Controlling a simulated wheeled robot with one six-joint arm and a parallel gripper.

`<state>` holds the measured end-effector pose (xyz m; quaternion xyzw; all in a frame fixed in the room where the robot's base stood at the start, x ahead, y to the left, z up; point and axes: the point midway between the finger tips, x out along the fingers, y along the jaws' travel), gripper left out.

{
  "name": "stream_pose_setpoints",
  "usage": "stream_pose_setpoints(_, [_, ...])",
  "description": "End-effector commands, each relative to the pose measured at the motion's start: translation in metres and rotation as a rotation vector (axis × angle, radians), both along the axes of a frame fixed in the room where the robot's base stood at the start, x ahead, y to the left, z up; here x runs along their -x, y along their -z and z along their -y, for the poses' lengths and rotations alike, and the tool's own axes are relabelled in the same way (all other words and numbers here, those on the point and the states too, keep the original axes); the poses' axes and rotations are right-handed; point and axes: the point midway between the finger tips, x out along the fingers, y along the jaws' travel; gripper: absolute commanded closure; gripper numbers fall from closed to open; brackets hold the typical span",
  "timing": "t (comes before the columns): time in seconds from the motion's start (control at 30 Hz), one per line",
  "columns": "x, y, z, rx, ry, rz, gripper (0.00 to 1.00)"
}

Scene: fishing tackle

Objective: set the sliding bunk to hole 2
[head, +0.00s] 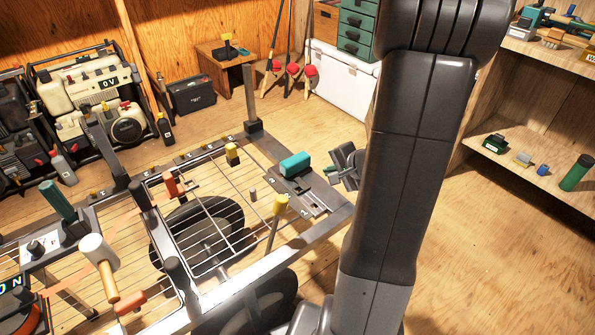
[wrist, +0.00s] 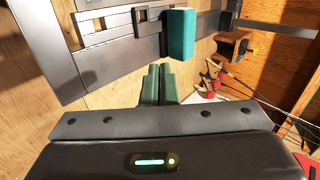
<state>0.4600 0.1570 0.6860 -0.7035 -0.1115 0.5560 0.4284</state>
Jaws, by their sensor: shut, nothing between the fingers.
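The sliding bunk is a teal padded block (head: 295,164) on a dark slotted plate (head: 318,201) at the trailer frame's right corner. Small pale marks run along the plate's near edge; a 2 seems to show at the lower end, the others are too small to read. In the wrist view the teal block (wrist: 181,35) stands just beyond my fingertips, with square holes (wrist: 90,22) in the metal to its left. My gripper (head: 345,167) is shut and empty, right of the block and apart from it in the head view. Its fingers (wrist: 159,84) lie together in the wrist view.
The trailer frame (head: 245,290) carries upright posts, a yellow-topped lever (head: 279,205) and a mallet (head: 100,265). A white cooler (head: 343,82) stands behind. Shelves (head: 535,165) hold small items at the right. Floor at the lower right is clear.

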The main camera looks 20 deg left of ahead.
Motion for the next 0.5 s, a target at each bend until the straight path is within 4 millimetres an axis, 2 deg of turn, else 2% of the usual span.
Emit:
stream_pose_setpoints(0.1, [-0.002, 0.003, 0.002, -0.016, 0.035, -0.009, 1.0])
stream_pose_setpoints(0.23, [-0.007, 0.014, -0.006, -0.017, 0.034, -0.011, 1.0])
stream_pose_setpoints(0.5, [-0.027, 0.053, -0.042, -0.016, 0.03, -0.012, 1.0])
